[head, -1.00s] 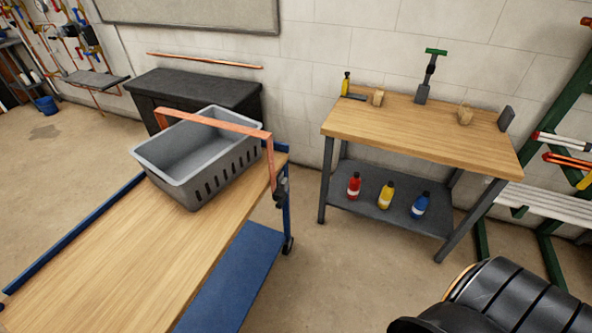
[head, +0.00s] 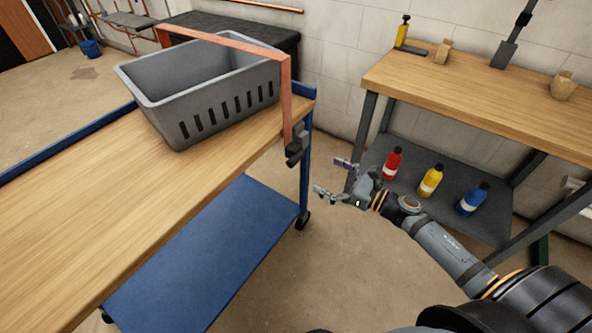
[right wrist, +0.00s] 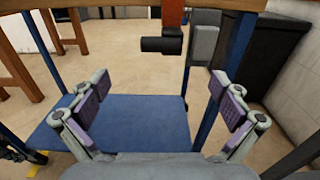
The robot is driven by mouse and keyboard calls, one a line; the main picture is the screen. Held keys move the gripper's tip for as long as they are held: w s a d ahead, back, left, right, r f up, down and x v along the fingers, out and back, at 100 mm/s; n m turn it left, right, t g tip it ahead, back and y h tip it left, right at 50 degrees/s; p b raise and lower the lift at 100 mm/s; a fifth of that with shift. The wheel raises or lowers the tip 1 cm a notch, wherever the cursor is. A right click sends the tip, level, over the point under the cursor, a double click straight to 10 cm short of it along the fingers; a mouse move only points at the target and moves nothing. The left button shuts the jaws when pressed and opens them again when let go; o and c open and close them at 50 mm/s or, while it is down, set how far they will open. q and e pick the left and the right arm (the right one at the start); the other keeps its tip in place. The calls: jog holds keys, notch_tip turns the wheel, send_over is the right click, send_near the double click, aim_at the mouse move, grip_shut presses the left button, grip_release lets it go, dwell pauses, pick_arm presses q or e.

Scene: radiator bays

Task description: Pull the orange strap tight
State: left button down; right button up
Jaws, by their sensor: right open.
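The orange strap (head: 224,43) runs over the grey crate (head: 216,112) on the wooden cart top. Its near end hangs down past the cart edge to a black buckle or ratchet (head: 297,146). In the right wrist view the strap's end (right wrist: 173,14) shows at the top, with the black piece (right wrist: 163,44) below it. My right gripper (head: 333,178) is open and empty, below and right of the black piece, apart from it. In the right wrist view its two purple-padded fingers (right wrist: 160,105) are spread wide, with the black piece beyond and between them. My left gripper is not in view.
The cart top (head: 85,215) has a blue frame and a blue lower shelf (head: 205,255). A workbench (head: 480,95) stands at the right, with red (head: 393,163), yellow (head: 431,181) and blue (head: 473,198) bottles on its lower shelf. Floor shows between cart and bench.

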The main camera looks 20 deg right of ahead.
aim_at(296, 158)
jog(key=p+x, duration=0.1)
jog(key=x, duration=0.9)
jog(key=shift+w+a+r, duration=0.1)
jog(key=shift+w+a, duration=0.1)
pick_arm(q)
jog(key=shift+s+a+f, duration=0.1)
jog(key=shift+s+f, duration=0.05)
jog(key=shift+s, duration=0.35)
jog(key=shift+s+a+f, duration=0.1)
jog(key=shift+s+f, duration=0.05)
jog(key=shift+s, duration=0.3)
